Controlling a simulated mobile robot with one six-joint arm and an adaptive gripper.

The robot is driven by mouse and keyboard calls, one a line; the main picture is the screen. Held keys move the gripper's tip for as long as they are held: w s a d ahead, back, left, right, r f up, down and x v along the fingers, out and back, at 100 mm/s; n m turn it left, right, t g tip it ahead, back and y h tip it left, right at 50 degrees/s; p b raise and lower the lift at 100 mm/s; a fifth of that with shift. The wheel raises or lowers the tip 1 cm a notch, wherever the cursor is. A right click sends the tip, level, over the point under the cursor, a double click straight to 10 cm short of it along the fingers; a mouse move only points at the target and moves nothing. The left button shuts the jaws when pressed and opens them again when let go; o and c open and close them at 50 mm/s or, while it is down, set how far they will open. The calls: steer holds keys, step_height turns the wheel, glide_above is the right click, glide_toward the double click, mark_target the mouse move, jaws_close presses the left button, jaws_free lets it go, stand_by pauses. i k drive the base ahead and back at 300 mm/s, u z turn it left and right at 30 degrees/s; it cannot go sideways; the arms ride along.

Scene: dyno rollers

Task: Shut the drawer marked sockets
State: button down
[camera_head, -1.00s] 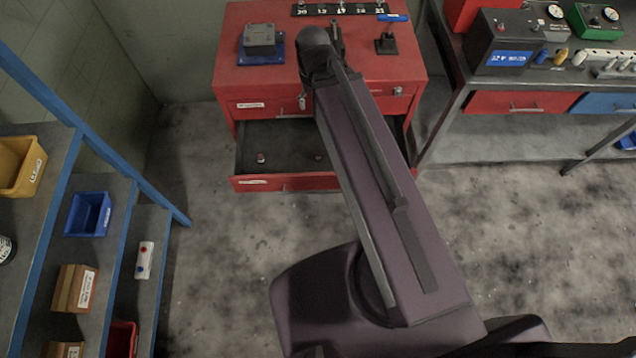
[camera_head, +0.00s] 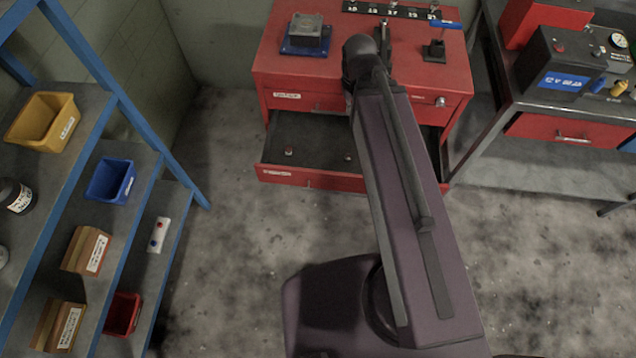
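A red tool cabinet (camera_head: 420,75) stands against the back wall. Its lower drawer (camera_head: 325,182) is pulled out, and a few small items lie on its dark floor. The drawer above it (camera_head: 315,103) is shut. Both drawer fronts carry small white labels on the left, too small to read, so I cannot tell which says sockets. My arm reaches over the cabinet and covers the right part of both drawers.
A grey and blue box (camera_head: 306,36) and a numbered black strip (camera_head: 390,10) lie on the cabinet top. A workbench (camera_head: 500,100) stands at the right. A blue-framed shelf with a yellow bin (camera_head: 42,122) and a blue bin (camera_head: 110,180) stands at the left. The floor before the cabinet is clear.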

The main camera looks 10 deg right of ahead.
mark_target(319, 142)
steer(key=u, duration=0.45)
steer(key=k, duration=1.2)
steer(key=z, duration=0.35)
